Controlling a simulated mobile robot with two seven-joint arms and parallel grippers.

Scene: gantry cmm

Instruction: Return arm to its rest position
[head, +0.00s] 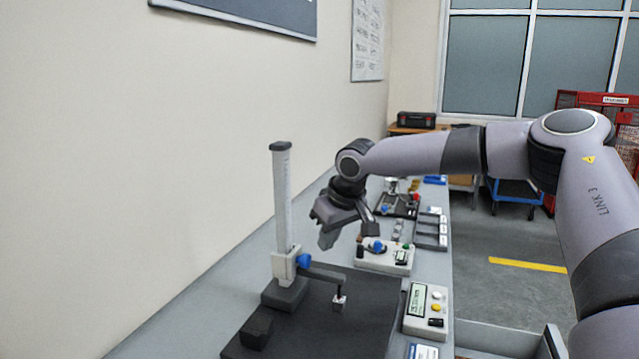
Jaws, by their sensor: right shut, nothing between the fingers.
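My right arm comes in from the right side of the head view and reaches over the bench. Its gripper (328,236) is shut and empty, pointing down above the bench, just behind the height gauge. The height gauge (283,205) has a tall pale column, a blue knob and a dark arm with a small probe (339,300) over a dark plate (345,330). Whether the gripper is clear of the gauge in depth is hard to tell. My left gripper is not in view.
A control box with a display (428,309) stands right of the plate. A second box (385,256) and sorting trays (430,230) lie farther back. A wall borders the bench on the left. An open drawer (500,338) juts out at front right.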

